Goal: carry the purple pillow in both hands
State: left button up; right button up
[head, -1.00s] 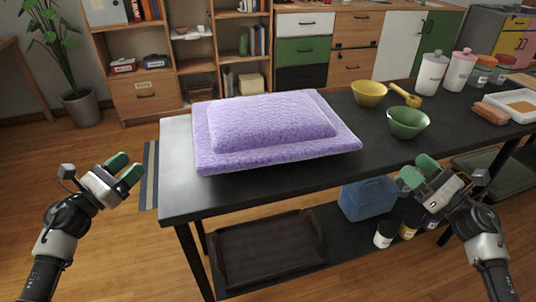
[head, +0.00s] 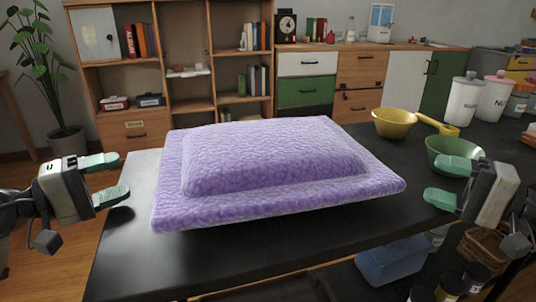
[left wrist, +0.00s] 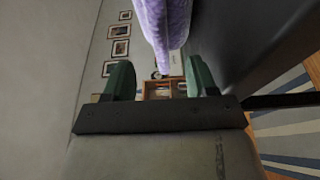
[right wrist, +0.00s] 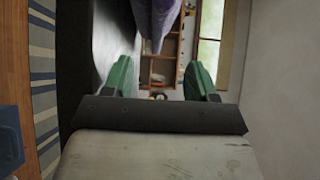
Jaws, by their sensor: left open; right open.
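The purple pillow (head: 275,165) lies flat on the black table (head: 130,255), near its left part, with a raised middle and a flat border. My left gripper (head: 112,178) is open and empty, just left of the pillow and apart from it. My right gripper (head: 440,180) is open and empty, to the right of the pillow and apart from it. In the left wrist view the pillow's edge (left wrist: 165,25) shows ahead between the green fingers (left wrist: 160,80). In the right wrist view the pillow (right wrist: 155,20) shows beyond the fingers (right wrist: 160,78).
A yellow bowl (head: 394,124) and a green bowl (head: 452,152) stand behind and beside my right gripper. White and pink canisters (head: 463,100) stand at the back right. A blue box (head: 390,262) and jars are below the tabletop. The table's front strip is clear.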

aim_at(172, 159)
pick_arm(q)
jog(key=shift+w, duration=0.1)
pick_arm(e)
jog(key=shift+w, duration=0.1)
pick_arm(q)
jog(key=x, duration=1)
jog(key=shift+w+d, duration=0.2)
jog(key=shift+d, duration=0.1)
pick_arm(e)
jog(key=x, duration=1)
jog(key=shift+w+a, duration=0.1)
jog(key=shift+a, duration=0.25)
pick_arm(q)
grip_shut()
pick_arm(e)
grip_shut()
